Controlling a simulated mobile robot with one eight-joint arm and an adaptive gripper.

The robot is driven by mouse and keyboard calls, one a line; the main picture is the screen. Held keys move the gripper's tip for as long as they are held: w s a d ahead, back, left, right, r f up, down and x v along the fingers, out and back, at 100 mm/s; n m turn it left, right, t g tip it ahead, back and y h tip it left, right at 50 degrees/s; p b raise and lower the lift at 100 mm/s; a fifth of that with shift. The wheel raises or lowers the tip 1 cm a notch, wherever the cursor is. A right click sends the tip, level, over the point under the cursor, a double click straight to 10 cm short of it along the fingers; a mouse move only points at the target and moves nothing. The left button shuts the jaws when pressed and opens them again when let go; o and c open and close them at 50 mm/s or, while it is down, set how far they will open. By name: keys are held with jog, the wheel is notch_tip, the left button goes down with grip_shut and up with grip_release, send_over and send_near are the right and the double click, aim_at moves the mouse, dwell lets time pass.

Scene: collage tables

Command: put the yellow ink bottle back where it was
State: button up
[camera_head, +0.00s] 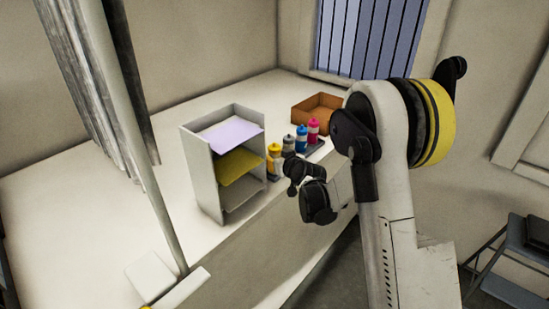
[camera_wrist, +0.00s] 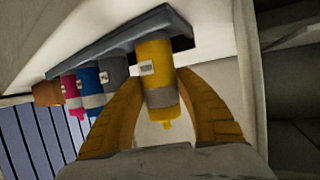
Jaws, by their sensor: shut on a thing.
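The yellow ink bottle (camera_head: 272,156) is at the near left end of the row of bottles on the table. In the wrist view the yellow ink bottle (camera_wrist: 155,56) has a white label and a grey band, and its base end meets the dark tray (camera_wrist: 92,56). I cannot tell whether it is fully seated. My gripper (camera_wrist: 158,85) is shut on the bottle, one orange finger on each side. In the head view my gripper (camera_head: 288,171) is beside the bottle, partly hidden by my arm.
Grey (camera_head: 288,143), blue (camera_head: 301,138) and magenta (camera_head: 313,130) bottles stand in a row beyond the yellow one. A shelf unit (camera_head: 205,182) with sheets stands close on the left. An orange-brown box (camera_head: 299,117) is behind.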

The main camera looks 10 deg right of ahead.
jog(key=o, duration=1.1)
jog(key=shift+f, duration=0.1)
jog(key=shift+o, duration=0.2)
jog(key=shift+r, duration=0.2)
jog(key=s+r+g+p, duration=0.1)
jog(key=s+r, duration=0.4)
jog(key=s, duration=0.3)
jog(key=s+r+g+p, duration=0.1)
jog(key=s+r, duration=0.3)
jog(key=s, duration=0.5)
jog(key=s+r+m+g+h, duration=0.1)
jog(key=s+g, duration=0.3)
jog(key=s, duration=2.1)
jog(key=shift+r+m+h, duration=0.4)
jog(key=shift+r+h, duration=0.2)
jog(key=shift+r, duration=0.05)
